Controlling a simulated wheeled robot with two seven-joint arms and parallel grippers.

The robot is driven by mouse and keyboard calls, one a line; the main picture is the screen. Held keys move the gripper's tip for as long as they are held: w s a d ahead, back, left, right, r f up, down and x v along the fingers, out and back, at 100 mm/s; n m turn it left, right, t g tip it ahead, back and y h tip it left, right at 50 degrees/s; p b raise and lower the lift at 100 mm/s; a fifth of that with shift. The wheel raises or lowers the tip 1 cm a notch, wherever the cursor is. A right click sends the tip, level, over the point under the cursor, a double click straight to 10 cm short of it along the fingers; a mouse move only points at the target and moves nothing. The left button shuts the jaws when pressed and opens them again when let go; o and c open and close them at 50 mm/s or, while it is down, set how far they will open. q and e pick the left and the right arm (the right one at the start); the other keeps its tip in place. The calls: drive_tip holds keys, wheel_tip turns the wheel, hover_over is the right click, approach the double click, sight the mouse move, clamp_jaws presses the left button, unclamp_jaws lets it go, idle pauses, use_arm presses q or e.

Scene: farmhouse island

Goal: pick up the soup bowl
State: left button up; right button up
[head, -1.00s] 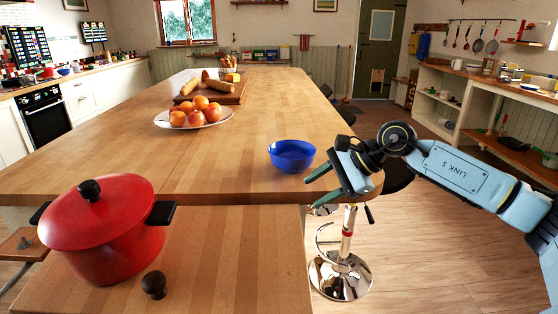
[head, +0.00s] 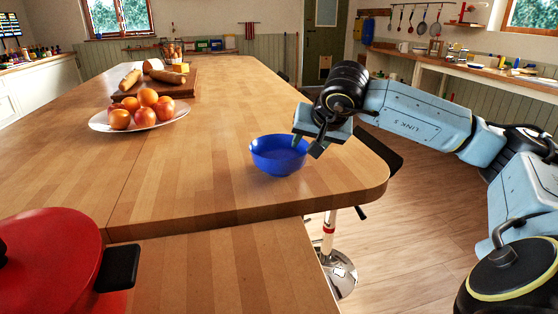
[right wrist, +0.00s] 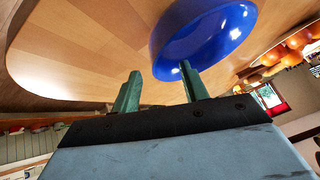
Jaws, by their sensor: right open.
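The blue soup bowl (head: 266,160) stands upright on the wooden island top, near its right-hand edge. Its inside looks empty in the head view. My right gripper (head: 306,146) is at the bowl's right rim, jaws apart and holding nothing. In the right wrist view the bowl (right wrist: 218,38) lies just beyond the two green fingers of my right gripper (right wrist: 159,70). One finger overlaps the bowl's opening and the other shows outside its rim. I cannot tell whether either finger touches the bowl. My left gripper is out of view.
A red pot (head: 55,250) is at the front left. A stool (head: 340,265) stands beside the island's right edge. The wood around the bowl is clear.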

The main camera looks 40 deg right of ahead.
sight(304, 149)
drive_tip(key=b+x, duration=0.1)
drive_tip(key=x, duration=0.4)
drive_tip(key=shift+d+f, duration=0.15)
drive_tip(key=shift+f, duration=0.15)
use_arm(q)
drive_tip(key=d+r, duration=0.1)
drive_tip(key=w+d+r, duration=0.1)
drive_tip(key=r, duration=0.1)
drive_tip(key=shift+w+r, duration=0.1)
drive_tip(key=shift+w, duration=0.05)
use_arm(e)
clamp_jaws()
